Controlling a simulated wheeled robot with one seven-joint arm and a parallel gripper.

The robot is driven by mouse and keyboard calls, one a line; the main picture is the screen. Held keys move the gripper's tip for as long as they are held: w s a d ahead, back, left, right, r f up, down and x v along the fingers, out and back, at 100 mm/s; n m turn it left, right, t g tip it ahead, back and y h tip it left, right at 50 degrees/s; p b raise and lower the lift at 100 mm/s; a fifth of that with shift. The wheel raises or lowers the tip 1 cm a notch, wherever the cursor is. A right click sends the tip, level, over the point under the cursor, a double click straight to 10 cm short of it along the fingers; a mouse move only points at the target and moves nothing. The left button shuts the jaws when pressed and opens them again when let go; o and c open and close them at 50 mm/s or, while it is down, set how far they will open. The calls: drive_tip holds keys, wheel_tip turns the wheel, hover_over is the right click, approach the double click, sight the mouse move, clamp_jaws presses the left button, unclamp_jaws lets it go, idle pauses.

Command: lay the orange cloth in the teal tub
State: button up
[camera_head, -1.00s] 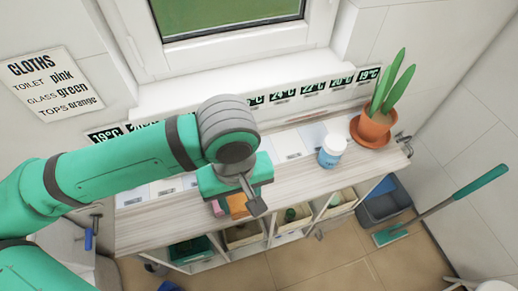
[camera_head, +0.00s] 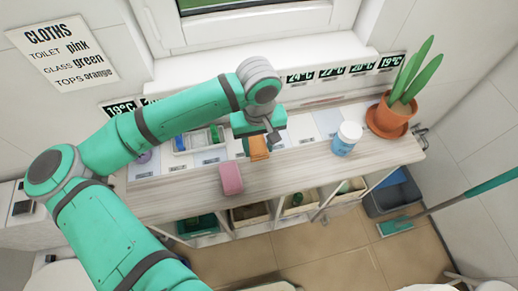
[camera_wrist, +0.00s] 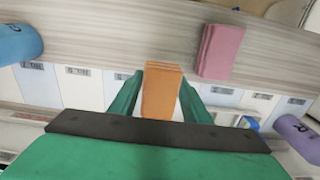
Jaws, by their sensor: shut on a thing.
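The orange cloth (camera_head: 258,148) is a small folded block held above the wooden counter. My gripper (camera_head: 258,138) is shut on it. In the wrist view the cloth (camera_wrist: 161,95) stands between the two green fingers of my gripper (camera_wrist: 158,100). The teal tub (camera_head: 197,225) sits in the left compartment of the shelf under the counter, below and to the left of my gripper. Its inside is dark and hard to make out.
A pink folded cloth (camera_head: 231,178) lies near the counter's front edge, with a blue-and-white jar (camera_head: 346,139) and a potted plant (camera_head: 391,116) to the right. Beige bins (camera_head: 251,214) stand right of the tub. A white tray (camera_head: 198,141) with bottles stands behind.

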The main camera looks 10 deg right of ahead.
sight(259, 151)
drive_tip(key=shift+w+d+f, duration=0.15)
drive_tip(key=shift+w+f, duration=0.15)
drive_tip(key=shift+f, duration=0.1)
drive_tip(key=shift+w+f, duration=0.15)
drive_tip(key=shift+f, duration=1.55)
drive_tip(key=o, duration=0.9)
drive_tip(key=shift+f, duration=0.1)
drive_tip(key=shift+o, duration=0.2)
